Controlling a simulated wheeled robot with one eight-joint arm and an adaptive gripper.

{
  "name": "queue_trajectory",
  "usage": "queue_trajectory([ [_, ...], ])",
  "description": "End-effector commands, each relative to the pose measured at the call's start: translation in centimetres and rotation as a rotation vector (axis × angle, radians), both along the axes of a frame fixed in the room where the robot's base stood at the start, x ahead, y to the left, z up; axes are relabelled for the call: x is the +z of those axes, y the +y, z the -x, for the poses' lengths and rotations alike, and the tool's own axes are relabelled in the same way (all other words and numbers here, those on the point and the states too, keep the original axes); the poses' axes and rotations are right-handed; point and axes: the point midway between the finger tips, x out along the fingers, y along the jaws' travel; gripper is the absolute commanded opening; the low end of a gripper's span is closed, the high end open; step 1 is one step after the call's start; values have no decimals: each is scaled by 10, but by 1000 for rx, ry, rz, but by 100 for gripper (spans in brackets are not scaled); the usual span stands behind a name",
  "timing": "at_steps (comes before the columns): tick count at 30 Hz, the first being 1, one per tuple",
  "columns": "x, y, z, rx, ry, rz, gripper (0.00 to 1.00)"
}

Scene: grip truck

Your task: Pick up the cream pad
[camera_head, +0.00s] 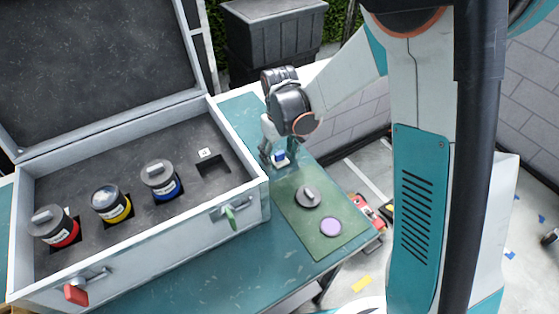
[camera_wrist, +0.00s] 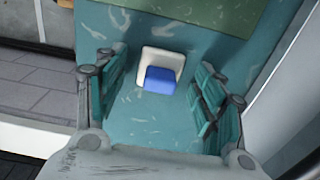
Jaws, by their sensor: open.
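The cream pad (camera_wrist: 151,57) lies on the teal table top, with a blue block (camera_wrist: 160,80) on or against it. In the head view the pad (camera_head: 284,163) and the blue piece (camera_head: 279,155) show just right of the case, beside the green mat. My gripper (camera_wrist: 158,103) is open, with one teal finger to the left and one to the right of the pad and blue block. Nothing is held. In the head view my gripper (camera_head: 275,152) points down over the pad and partly hides it. I cannot tell its exact height above the table.
An open grey case (camera_head: 238,198) stands left of the pad, holding red, yellow and blue-banded canisters and an empty square slot (camera_head: 212,165). A green mat (camera_head: 309,232) bears a grey-lidded piece (camera_head: 308,196) and a purple disc (camera_head: 331,226). The table front is clear.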

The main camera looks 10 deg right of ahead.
Motion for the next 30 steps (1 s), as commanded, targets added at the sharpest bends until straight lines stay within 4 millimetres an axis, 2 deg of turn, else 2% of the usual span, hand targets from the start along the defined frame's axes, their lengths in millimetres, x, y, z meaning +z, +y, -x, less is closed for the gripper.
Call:
queue_trajectory([
  [2, 1, 0, 0, 0, 0, 0, 63],
  [8, 1, 0, 0, 0, 0, 0, 20],
  [22, 6, 0, 0, 0, 0, 0, 19],
  [26, 17, 0, 0, 0, 0, 0, 19],
  [30, 41, 0, 0, 0, 0, 0, 19],
])
